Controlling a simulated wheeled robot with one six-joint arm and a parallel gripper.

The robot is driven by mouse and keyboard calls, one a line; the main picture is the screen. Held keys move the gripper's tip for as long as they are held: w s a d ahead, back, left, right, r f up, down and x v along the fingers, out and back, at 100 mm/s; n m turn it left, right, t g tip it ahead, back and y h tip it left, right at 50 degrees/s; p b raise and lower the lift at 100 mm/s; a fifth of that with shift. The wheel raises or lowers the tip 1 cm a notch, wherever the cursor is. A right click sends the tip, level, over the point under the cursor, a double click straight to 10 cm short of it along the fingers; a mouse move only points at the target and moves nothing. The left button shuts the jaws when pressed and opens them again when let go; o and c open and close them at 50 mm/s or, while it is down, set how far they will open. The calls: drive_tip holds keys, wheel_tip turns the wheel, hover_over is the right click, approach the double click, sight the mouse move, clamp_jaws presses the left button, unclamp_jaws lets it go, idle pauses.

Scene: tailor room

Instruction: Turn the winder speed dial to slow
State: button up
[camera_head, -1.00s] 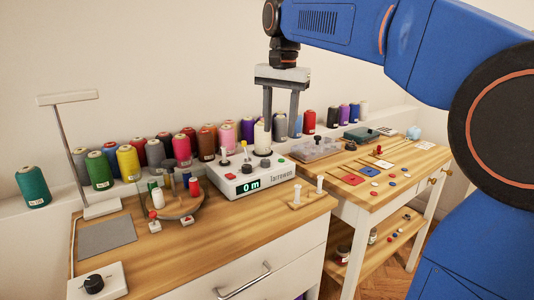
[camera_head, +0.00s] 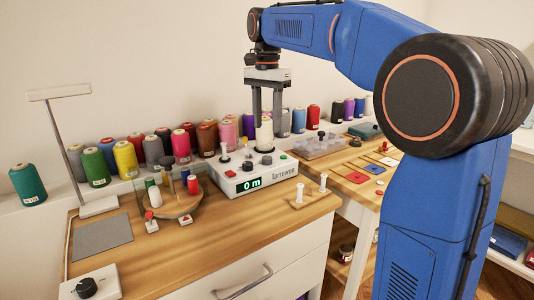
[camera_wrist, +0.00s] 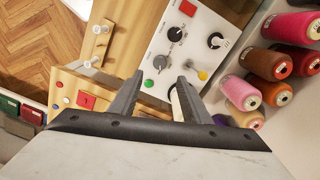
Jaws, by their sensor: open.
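The winder (camera_head: 232,184) is a white box with a green "0 m" display, standing at the back right of the wooden table. My gripper (camera_head: 267,120) is open and points down above the winder's right end. A white cone (camera_head: 264,134) shows below and between its fingers. In the wrist view the open fingertips (camera_wrist: 161,77) are near the panel's green-button end.
Coloured thread cones (camera_head: 126,160) line the back ledge. A round wooden spool stand (camera_head: 180,205) is left of the winder. A small peg board (camera_head: 310,199) lies to its right. A separate black knob (camera_head: 86,287) sits on a white box at the front left.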

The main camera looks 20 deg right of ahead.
sight(267, 157)
wheel_tip(267, 157, down, 11)
drive_tip(key=shift+r, duration=0.15)
drive_tip(key=shift+c, duration=0.6)
drive_tip(key=c, duration=0.9)
